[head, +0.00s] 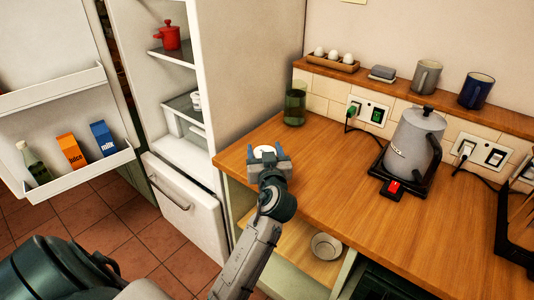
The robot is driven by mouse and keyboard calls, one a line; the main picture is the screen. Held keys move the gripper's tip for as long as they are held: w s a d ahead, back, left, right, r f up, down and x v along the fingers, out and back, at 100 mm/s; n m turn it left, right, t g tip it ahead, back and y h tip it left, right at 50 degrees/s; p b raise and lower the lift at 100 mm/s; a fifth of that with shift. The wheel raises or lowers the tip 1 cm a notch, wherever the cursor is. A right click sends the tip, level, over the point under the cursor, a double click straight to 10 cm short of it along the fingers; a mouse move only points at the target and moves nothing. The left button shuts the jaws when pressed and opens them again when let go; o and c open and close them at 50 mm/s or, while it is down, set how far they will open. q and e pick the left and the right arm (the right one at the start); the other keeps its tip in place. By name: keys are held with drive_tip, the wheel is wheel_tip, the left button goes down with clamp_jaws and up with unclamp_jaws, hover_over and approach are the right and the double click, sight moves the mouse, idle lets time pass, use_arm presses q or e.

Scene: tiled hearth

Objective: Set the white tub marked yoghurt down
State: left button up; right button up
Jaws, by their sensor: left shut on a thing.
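My left gripper (269,160) is shut on a white tub (265,149) over the left end of the wooden counter (325,173), near its front edge. Only the pale top of the tub shows between the fingers; its lower part is hidden behind the gripper, and no yoghurt marking can be read. I cannot tell whether the tub touches the counter or hangs just above it. My right gripper is not in view.
A green glass (294,107) stands behind the tub. A grey kettle (413,142) on a black base is further right. The open fridge (240,80) stands at left, its door shelf (75,178) holding a bottle and cartons. Counter between glass and kettle is clear.

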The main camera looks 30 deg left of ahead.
use_arm(q)
drive_tip(key=shift+w+a+r, duration=0.1)
drive_tip(key=shift+w, duration=0.35)
drive_tip(key=shift+w+a+p, duration=0.15)
drive_tip(key=shift+w+p, duration=0.2)
drive_tip(key=shift+w, duration=0.25)
wheel_tip(320, 180, down, 3)
drive_tip(key=shift+s+f, duration=0.15)
drive_tip(key=shift+f, duration=0.05)
drive_tip(key=o, duration=1.2)
